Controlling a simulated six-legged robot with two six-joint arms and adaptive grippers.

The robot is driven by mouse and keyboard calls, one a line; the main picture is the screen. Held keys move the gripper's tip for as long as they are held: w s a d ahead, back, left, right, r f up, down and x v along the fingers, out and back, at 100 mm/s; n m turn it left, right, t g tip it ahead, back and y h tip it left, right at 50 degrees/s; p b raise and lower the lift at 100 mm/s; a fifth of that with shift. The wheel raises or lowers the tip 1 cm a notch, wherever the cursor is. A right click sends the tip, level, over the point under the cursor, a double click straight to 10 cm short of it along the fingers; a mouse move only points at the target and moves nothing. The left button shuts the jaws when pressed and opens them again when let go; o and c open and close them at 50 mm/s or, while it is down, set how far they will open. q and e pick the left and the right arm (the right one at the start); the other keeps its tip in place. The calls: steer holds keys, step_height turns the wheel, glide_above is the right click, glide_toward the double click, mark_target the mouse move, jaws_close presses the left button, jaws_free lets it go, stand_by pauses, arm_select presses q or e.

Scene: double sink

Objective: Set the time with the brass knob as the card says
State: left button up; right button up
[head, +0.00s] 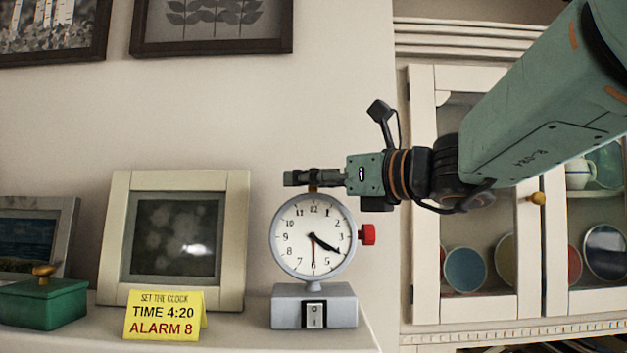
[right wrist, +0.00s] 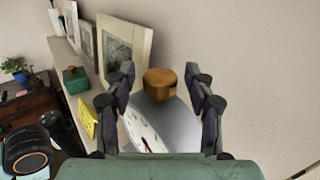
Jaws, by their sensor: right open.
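The clock (head: 313,238) stands upright on the shelf. Its black hands overlap and both point near 4; the red hand points near 6. The brass knob (right wrist: 159,84) is on top of the clock, and a sliver of it shows in the head view (head: 313,189). My right gripper (head: 300,178) is level above the clock. In the right wrist view its open fingers (right wrist: 160,82) stand on either side of the knob, with gaps visible. The yellow card (head: 165,316) reads "SET THE CLOCK, TIME 4:20, ALARM 8". My left gripper is not in view.
A red knob (head: 368,234) sticks out of the clock's right side, and a switch (head: 314,315) is on its base. A cream picture frame (head: 116,236) and a green box (head: 44,303) stand left. A glass-fronted cabinet (head: 423,220) is at the right.

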step_height(320, 180, up, 9)
steer(key=shift+f, duration=0.2)
steer(key=shift+r, duration=0.65)
stand_by(0.3)
